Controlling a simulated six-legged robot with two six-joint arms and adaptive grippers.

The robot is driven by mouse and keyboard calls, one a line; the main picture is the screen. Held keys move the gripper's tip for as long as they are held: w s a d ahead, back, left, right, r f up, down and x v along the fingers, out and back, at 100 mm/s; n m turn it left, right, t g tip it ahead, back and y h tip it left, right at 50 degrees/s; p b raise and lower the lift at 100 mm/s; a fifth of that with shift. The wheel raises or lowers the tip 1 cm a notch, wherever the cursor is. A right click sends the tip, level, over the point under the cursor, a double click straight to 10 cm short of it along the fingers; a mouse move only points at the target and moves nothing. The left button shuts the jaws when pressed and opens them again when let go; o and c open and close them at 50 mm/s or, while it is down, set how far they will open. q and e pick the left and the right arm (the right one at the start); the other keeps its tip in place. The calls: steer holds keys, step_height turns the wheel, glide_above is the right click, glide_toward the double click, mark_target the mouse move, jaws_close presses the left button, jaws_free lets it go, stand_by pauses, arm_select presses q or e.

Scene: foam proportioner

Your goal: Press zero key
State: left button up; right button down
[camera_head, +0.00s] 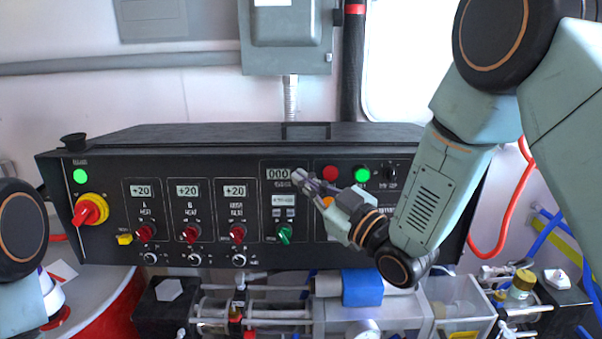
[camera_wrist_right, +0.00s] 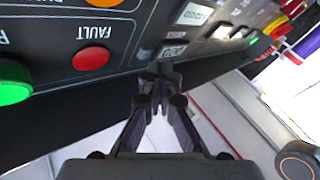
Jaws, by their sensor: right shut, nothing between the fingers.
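The counter display (camera_head: 278,175), reading 000, is at the top of the black panel (camera_head: 130,256) in the head view. It also shows upside down in the wrist view (camera_wrist_right: 174,50). A small grey key (camera_wrist_right: 145,53) is beside the display in the wrist view; its label is unreadable. In the head view my right gripper (camera_head: 300,177) covers the spot just right of the display. The gripper is shut and empty, its fingertips (camera_wrist_right: 158,72) close to the display and the small key. I cannot tell whether they touch the panel. My left gripper is out of view.
A red fault button (camera_head: 330,173) and a green button (camera_head: 362,175) are right of my fingertips. A green knob (camera_head: 285,233) and several red knobs are lower and left. Pumps and a blue block (camera_head: 361,287) stand below the panel.

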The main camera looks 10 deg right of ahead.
steer(key=shift+s, duration=0.2)
steer(key=s, duration=0.3)
steer(key=s+a+r, duration=0.1)
steer(key=shift+s+p, duration=0.3)
stand_by(0.4)
